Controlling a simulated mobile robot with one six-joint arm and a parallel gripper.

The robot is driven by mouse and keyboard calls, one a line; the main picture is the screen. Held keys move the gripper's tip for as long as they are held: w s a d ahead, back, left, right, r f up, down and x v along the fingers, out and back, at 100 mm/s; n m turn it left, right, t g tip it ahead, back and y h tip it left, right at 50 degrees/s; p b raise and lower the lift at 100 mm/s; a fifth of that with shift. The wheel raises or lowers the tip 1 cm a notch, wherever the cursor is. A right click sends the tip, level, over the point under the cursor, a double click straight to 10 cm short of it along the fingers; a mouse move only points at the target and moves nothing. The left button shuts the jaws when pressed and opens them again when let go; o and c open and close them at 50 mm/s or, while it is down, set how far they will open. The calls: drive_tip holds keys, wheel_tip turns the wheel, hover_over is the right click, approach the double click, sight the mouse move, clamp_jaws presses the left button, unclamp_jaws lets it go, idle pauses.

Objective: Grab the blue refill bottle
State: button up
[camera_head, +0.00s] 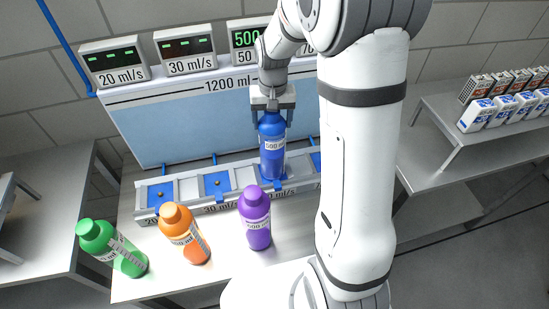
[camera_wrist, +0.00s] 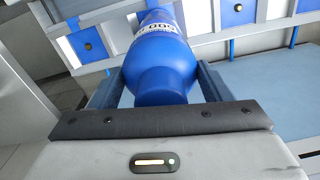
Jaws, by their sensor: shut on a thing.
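The blue refill bottle (camera_head: 271,150) stands upright at one of the blue bays of the dispensing station, in front of the blue panel. My gripper (camera_head: 272,112) comes down from above and is shut on the bottle's upper part, with one finger on each side. In the wrist view the blue bottle (camera_wrist: 161,62) lies between the two fingers, its cap end nearest the camera. The wrist view also shows my gripper (camera_wrist: 165,88) around it. The bottle's base is at the bay, and I cannot tell whether it touches the bay floor.
Green (camera_head: 113,248), orange (camera_head: 185,233) and purple (camera_head: 255,218) bottles stand on the table front. Empty blue bays (camera_head: 217,184) lie left of the blue bottle. Displays (camera_head: 115,62) top the blue panel (camera_head: 190,118). A side table (camera_head: 450,150) with small boxes stands right.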

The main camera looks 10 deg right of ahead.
drive_tip(key=c, duration=0.5)
